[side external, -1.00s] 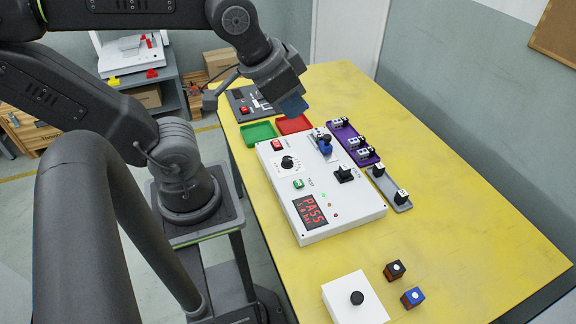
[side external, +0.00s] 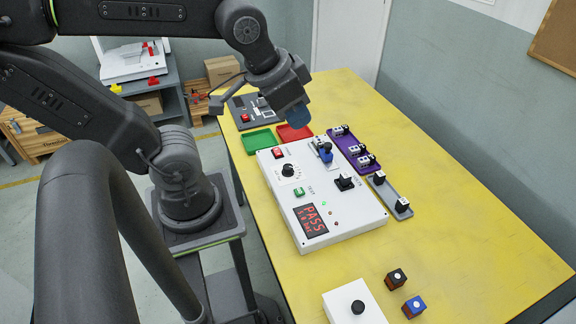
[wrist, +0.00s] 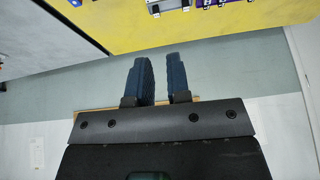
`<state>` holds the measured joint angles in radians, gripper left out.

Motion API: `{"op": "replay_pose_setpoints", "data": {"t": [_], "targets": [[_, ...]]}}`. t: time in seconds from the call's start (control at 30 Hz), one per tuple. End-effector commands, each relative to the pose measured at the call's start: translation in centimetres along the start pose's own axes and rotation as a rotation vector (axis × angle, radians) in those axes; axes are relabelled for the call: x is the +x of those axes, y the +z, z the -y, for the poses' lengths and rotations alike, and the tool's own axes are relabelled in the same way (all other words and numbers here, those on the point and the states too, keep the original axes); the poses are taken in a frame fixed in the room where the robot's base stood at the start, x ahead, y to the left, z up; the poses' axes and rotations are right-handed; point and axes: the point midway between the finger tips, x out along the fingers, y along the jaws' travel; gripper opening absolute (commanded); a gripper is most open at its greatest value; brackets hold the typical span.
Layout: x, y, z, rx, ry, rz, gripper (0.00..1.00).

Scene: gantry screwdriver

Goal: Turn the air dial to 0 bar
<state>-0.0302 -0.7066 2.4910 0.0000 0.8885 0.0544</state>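The white test panel (side external: 343,221) lies on the yellow table. Its black round dial (side external: 288,170) sits on a white scale plate near the panel's left edge; the pointer position is too small to read. The red-lit display (side external: 312,220) shows PASS above a smaller line that is hard to read. My gripper (side external: 297,120) hangs in the air, beyond and above the dial, apart from it. In the wrist view its two blue fingers (wrist: 160,82) have a narrow gap with nothing between them. The dial is not visible in the wrist view.
A green tray (side external: 259,139) and a red tray (side external: 287,134) lie beyond the panel. A purple holder (side external: 345,143) and a grey holder (side external: 382,190) carry small parts on its right. A white box with a black knob (side external: 357,307) and two small blocks are in front. The table's right side is clear.

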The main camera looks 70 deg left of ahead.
Motion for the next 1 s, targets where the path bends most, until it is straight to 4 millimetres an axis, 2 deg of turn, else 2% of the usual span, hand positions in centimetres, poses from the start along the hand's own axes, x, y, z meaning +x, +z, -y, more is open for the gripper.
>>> {"op": "replay_pose_setpoints", "data": {"t": [0.03,0.17,0.27,0.4,0.6,0.8,1.0], "targets": [[0.9,-0.4,0.8,0.015,-0.013,0.030,0.22],[4.2,-1.6,3.8,0.106,-0.038,0.130,0.34],[7.3,-1.9,6.9,0.188,-0.035,0.219,0.44],[11.6,-1.1,11.4,0.296,0.004,0.330,0.57],[16.2,1.5,16.2,0.412,0.091,0.426,0.57],[18.1,3.0,17.9,0.464,0.136,0.453,0.57],[19.8,3.9,17.9,0.469,0.141,0.456,0.57]]}}
